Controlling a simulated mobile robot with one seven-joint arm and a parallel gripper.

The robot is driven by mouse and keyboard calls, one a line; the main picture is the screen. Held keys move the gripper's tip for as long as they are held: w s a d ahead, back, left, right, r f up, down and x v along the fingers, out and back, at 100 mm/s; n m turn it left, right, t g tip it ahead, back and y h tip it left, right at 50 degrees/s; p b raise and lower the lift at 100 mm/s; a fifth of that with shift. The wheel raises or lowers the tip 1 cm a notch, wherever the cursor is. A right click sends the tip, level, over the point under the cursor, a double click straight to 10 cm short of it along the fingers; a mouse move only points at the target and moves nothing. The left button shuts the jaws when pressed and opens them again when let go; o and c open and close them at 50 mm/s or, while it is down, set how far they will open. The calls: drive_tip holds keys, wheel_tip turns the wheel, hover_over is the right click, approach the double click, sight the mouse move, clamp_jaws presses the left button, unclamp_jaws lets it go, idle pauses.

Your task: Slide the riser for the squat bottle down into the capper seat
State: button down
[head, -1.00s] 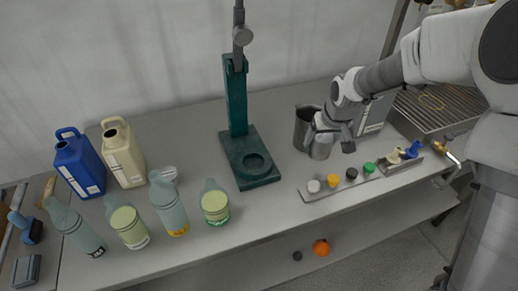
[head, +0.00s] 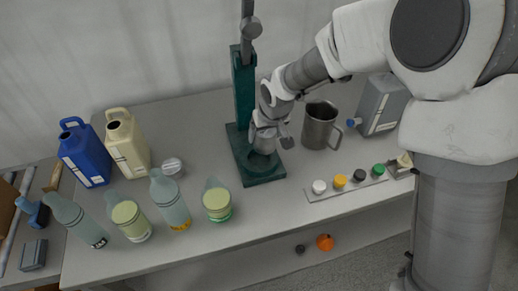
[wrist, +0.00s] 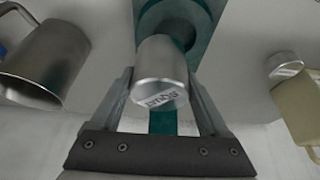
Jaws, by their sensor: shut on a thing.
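The riser (wrist: 160,72) is a short grey metal cylinder with a "squat" label on its end. My gripper (wrist: 160,84) is shut on it, one finger on each side. In the head view the riser (head: 264,146) is over the base of the dark green capper (head: 244,88), largely covered by my gripper (head: 268,127). The capper seat (wrist: 180,27) is a round recess in the green base, partly hidden behind the riser in the wrist view. I cannot tell whether the riser touches the seat.
A metal jug (head: 319,126) stands close to the right of my gripper, with a grey canister (head: 382,105) beyond. A strip with coloured caps (head: 340,181) lies at the front right. Several bottles and a blue jug (head: 84,155) stand left. The capper's column rises behind the gripper.

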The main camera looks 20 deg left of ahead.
sight(259, 147)
drive_tip(key=shift+s+a+f, duration=0.65)
drive_tip(key=shift+s+a, duration=0.05)
drive_tip(key=shift+f, duration=1.9)
drive_tip(key=shift+f+b, duration=0.2)
drive_tip(key=shift+b, duration=0.1)
unclamp_jaws()
drive_tip(key=shift+r, duration=0.1)
drive_tip(key=shift+d+r, duration=0.1)
drive_tip(key=shift+r, duration=0.4)
drive_tip(key=p+v, duration=0.1)
drive_tip(key=v, duration=1)
drive_tip(key=shift+s, duration=0.15)
